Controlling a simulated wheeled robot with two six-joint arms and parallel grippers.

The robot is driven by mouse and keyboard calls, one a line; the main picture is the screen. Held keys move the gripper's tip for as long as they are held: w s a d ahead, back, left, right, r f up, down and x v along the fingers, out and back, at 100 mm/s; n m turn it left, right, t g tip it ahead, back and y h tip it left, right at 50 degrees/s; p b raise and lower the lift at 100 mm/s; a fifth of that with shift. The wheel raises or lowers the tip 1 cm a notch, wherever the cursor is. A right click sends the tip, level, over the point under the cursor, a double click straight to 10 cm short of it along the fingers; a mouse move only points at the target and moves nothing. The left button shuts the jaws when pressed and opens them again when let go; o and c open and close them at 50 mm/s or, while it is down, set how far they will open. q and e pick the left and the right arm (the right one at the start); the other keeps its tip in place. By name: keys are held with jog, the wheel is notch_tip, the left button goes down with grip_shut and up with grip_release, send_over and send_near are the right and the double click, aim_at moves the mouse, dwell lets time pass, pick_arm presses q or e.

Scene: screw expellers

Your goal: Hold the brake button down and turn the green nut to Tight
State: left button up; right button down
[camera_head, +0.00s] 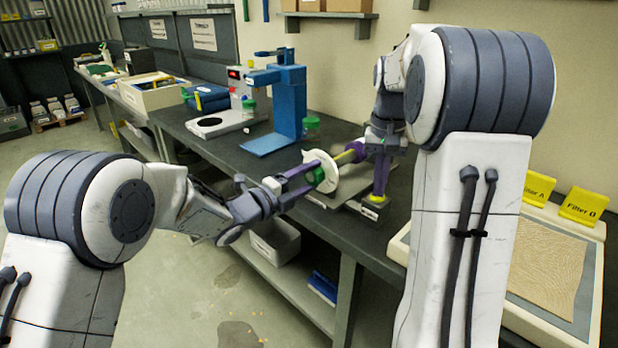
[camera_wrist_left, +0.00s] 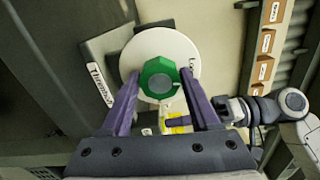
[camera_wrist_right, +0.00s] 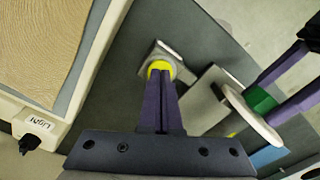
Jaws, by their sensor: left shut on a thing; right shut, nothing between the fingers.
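The green nut (camera_head: 317,177) sits at the middle of an upright white disc (camera_head: 328,162). The nut (camera_wrist_left: 158,80) also shows in the left wrist view, where the disc (camera_wrist_left: 187,50) bears partly hidden lettering at its right edge. My left gripper (camera_head: 311,179) is shut on the nut, a finger on either side. The yellow brake button (camera_wrist_right: 160,68) stands on a small block in the right wrist view. My right gripper (camera_wrist_right: 160,82) is shut and empty, its tips at the button, apparently touching it. How far the button is pressed I cannot tell.
A blue stand (camera_head: 288,105) and a grey device with a red display (camera_head: 236,74) stand farther back on the bench. A tray with fibrous sheet (camera_head: 545,262) and yellow filter signs (camera_head: 583,205) lies at the right.

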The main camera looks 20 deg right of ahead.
pick_arm(q)
jog(key=m, duration=0.6)
jog(key=shift+m, duration=0.4)
jog(key=o, duration=1)
jog(key=n, duration=0.8)
